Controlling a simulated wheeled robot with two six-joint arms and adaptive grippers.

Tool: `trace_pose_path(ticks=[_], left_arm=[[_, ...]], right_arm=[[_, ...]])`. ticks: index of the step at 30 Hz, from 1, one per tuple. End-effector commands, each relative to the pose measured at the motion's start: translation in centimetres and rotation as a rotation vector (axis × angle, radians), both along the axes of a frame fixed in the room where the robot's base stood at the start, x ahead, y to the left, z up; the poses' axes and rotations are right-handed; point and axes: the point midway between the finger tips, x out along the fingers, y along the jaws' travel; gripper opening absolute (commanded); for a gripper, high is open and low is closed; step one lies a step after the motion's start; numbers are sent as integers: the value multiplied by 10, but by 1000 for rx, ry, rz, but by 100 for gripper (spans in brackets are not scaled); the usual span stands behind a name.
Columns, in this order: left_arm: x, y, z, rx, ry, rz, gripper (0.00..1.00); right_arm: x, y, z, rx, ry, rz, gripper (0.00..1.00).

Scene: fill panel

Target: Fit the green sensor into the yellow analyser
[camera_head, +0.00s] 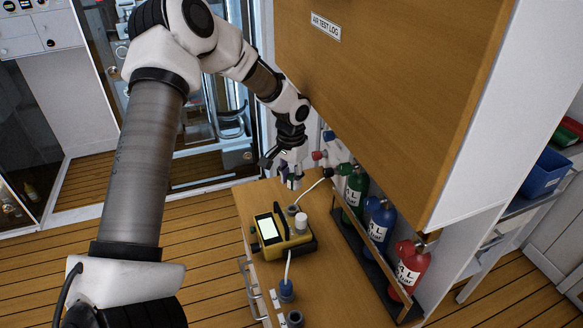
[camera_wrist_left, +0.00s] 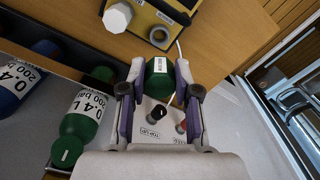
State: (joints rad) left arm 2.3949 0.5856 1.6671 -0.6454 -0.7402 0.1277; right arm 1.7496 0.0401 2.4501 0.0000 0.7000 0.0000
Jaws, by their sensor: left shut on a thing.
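The yellow analyser (camera_head: 299,246) with a lit screen and a white knob stands on the wooden counter. In the left wrist view its near part (camera_wrist_left: 205,15) shows at the top, with a white knob and a round grey port (camera_wrist_left: 159,37). My left gripper (camera_head: 291,177) is above the counter, beyond the analyser. In the left wrist view the gripper (camera_wrist_left: 157,80) is shut on the green sensor (camera_wrist_left: 158,77), a short green cylinder with a white label, held apart from the analyser. In the head view the sensor is mostly hidden by the fingers. My right gripper is out of view.
A wooden cabinet (camera_head: 385,90) overhangs the counter (camera_head: 252,207). Green (camera_head: 354,191), blue (camera_head: 379,224) and red (camera_head: 409,268) bottles stand in a rack along its right side. A blue-capped fitting (camera_head: 286,291) and hose lie in front of the analyser. A white panel with small knobs is behind the gripper.

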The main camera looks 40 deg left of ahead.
Motion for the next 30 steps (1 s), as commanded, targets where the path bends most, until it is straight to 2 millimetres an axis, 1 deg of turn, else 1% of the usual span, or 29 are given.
trace_pose_path(ticks=[1,3,9,15,19,30], left_arm=[[-1,0,-1,0,2,0,2],[-1,0,-11,0,3,0,2],[-1,0,-35,0,2,0,2],[-1,0,-54,0,1,0,2],[-1,0,-58,0,2,0,2],[-1,0,-58,0,1,0,2]], right_arm=[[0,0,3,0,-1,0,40],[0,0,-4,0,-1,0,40],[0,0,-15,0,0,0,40],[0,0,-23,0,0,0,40],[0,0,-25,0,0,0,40],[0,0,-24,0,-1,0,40]])
